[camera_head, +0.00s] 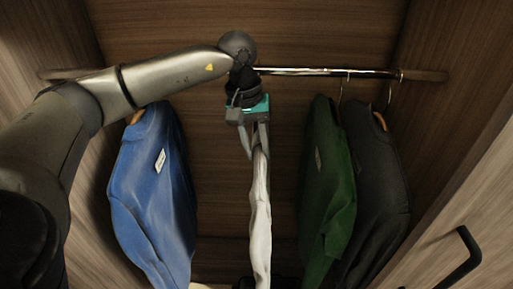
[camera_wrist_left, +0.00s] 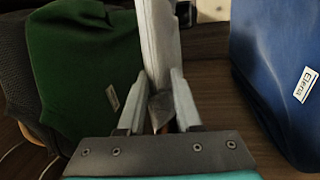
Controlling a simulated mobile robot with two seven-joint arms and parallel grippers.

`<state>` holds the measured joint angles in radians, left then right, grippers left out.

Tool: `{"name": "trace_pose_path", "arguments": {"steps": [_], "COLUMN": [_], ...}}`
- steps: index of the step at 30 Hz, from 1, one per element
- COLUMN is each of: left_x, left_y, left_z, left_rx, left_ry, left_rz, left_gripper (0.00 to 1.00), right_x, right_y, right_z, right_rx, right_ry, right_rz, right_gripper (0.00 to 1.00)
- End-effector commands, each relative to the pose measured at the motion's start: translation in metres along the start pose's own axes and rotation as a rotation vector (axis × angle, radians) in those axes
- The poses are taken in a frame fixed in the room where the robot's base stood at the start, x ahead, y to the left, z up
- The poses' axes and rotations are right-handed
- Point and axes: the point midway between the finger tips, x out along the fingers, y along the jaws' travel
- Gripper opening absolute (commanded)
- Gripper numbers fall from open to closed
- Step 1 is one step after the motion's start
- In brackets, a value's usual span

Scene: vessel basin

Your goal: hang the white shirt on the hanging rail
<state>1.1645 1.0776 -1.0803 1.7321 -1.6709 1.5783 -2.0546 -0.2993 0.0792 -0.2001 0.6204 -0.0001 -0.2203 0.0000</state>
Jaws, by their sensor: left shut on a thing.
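The white shirt (camera_head: 260,220) hangs edge-on below my left gripper (camera_head: 256,143), in the middle of the wardrobe. The gripper is shut on the white shirt's top end. In the left wrist view the white shirt (camera_wrist_left: 158,38) runs up from between the fingers (camera_wrist_left: 160,88). The hanging rail (camera_head: 325,72) crosses the top of the head view, and my left wrist covers part of it. I cannot see the white shirt's hanger hook or whether it touches the rail. My right gripper is not in view.
A blue shirt (camera_head: 155,195) with a name label hangs to the left. A green shirt (camera_head: 325,180) and a dark grey shirt (camera_head: 378,185) hang close together to the right. Gaps show on both sides of the white shirt. A door with a black handle (camera_head: 465,258) is at lower right.

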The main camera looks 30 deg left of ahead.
Motion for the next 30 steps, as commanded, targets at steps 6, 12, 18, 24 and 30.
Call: {"name": "trace_pose_path", "arguments": {"steps": [6,12,18,24,30], "left_x": [0.001,0.001,0.001,0.001,-0.019], "left_y": [-0.001,-0.001,-0.001,-0.001,-0.001], "left_z": [0.000,0.000,0.000,0.001,0.000], "left_rx": [-0.004,-0.003,-0.003,-0.003,-0.003], "left_ry": [-0.002,-0.002,-0.002,-0.005,-0.001], "left_rz": [-0.003,-0.003,-0.003,-0.004,-0.001], "left_gripper": [0.00,0.53,0.68,0.68,0.68], "right_x": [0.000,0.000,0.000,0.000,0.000], "right_y": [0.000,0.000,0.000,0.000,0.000], "right_z": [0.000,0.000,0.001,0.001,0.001], "right_rx": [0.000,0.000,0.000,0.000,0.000], "right_ry": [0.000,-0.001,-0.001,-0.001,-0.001], "right_rz": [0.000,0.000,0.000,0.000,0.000], "right_gripper": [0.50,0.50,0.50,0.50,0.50]}}
